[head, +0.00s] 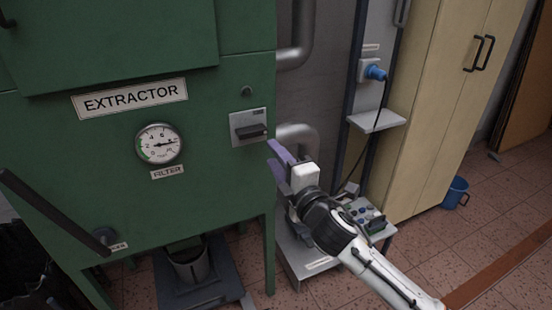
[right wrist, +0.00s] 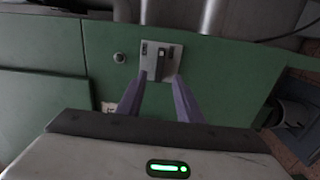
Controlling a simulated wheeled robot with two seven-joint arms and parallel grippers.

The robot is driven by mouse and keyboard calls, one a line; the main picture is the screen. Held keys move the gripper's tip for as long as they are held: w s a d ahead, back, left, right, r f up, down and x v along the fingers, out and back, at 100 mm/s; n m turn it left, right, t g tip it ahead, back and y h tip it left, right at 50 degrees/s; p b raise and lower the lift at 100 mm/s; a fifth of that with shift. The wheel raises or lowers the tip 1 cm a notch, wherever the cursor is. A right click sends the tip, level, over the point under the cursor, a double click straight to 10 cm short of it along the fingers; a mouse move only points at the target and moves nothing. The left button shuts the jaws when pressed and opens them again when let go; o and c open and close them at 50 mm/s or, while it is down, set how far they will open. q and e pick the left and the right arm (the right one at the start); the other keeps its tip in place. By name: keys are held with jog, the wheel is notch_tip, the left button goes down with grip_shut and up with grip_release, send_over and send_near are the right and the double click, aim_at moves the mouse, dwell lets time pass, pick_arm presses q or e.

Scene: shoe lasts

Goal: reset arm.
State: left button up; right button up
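My right gripper (head: 271,154) reaches in from the lower right in the head view, with its purple fingers toward the green extractor (head: 210,190). In the right wrist view the two fingers (right wrist: 160,78) stand apart with nothing between them. Their tips are by the lower part of a grey switch plate (right wrist: 161,62). The plate (head: 249,126) carries a dark lever (head: 251,131), which lies just up and left of the fingertips in the head view. I cannot tell whether a fingertip touches the plate. My left gripper is not in view.
A round gauge (head: 159,144) and a long black handle (head: 55,212) are on the extractor's front. Pipes (head: 296,40) run behind my right gripper. A small control box (head: 366,215), a grey shelf (head: 377,121), a beige cabinet (head: 440,90) and a blue bucket (head: 454,193) stand to the right.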

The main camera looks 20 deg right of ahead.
dwell(0.4)
jog(key=s+a+f+m+g, duration=0.1)
jog(key=s+f+m+g, duration=0.15)
jog(key=s+f, duration=0.5)
jog(key=s+a+f+m+g, duration=0.2)
jog(key=s+f+m, duration=0.2)
jog(key=f, duration=0.7)
jog(key=s+a+f+m+g+y, duration=0.1)
jog(key=s+f+m+g, duration=0.1)
jog(key=s+f+m, duration=0.3)
jog(key=s+a+f+m+g, duration=0.1)
jog(key=s+f+m+g, duration=0.2)
jog(key=s+f, duration=0.7)
jog(key=s+m, duration=0.2)
jog(key=s, duration=0.4)
jog(key=shift+s+a+f+y, duration=0.15)
jog(key=shift+a+f+y, duration=0.2)
jog(key=shift+a+y, duration=0.05)
